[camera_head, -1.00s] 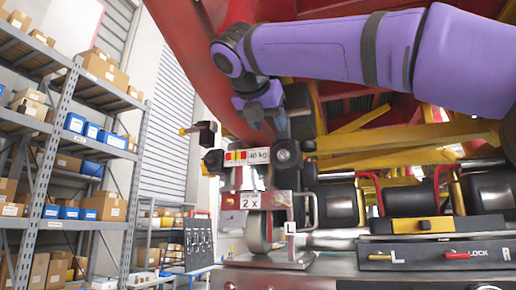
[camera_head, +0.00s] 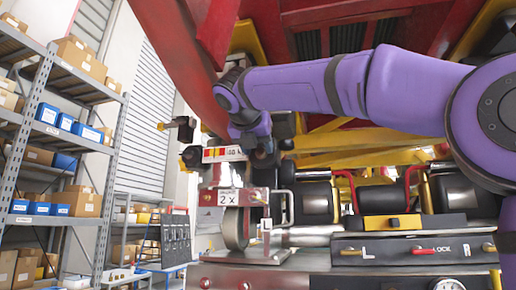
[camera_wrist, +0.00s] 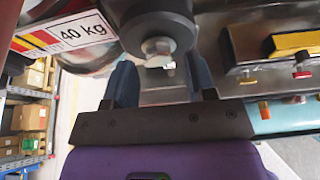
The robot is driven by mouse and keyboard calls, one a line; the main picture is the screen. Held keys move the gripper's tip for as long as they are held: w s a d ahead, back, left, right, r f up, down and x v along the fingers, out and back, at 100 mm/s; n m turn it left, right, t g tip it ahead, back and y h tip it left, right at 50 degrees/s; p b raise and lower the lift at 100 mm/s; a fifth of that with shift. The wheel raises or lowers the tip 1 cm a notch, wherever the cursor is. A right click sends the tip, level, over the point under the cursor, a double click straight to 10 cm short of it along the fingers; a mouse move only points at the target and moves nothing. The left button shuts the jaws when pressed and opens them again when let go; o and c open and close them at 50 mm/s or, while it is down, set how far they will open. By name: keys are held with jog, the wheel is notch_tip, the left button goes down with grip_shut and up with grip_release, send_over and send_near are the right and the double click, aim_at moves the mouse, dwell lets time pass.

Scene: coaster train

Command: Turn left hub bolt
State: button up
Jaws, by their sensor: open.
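The hub bolt (camera_wrist: 158,47) is a silver bolt head under a dark cylindrical hub (camera_wrist: 150,14) in the wrist view, close to the 40 kg label. My gripper (camera_wrist: 161,82) is open and empty. Its two blue-grey fingers point toward the bolt from either side, with the bolt head just beyond and between the fingertips. I see no contact. In the head view my gripper (camera_head: 252,143) is at the dark hub (camera_head: 264,158), right of the 40 kg label, and covers part of it; the bolt itself is hidden there.
The 40 kg label (camera_head: 222,154) and the 2 X plate (camera_head: 228,197) sit close left and below. A lever panel (camera_head: 410,250) with red and yellow handles lies right. Red and yellow frame beams (camera_head: 340,125) surround the arm. Shelves (camera_head: 60,130) stand far left.

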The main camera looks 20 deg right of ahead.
jog(key=shift+w+d+f, duration=0.15)
jog(key=shift+w+d, duration=0.05)
jog(key=shift+w, duration=0.05)
jog(key=shift+c, duration=0.5)
jog(key=c, duration=0.8)
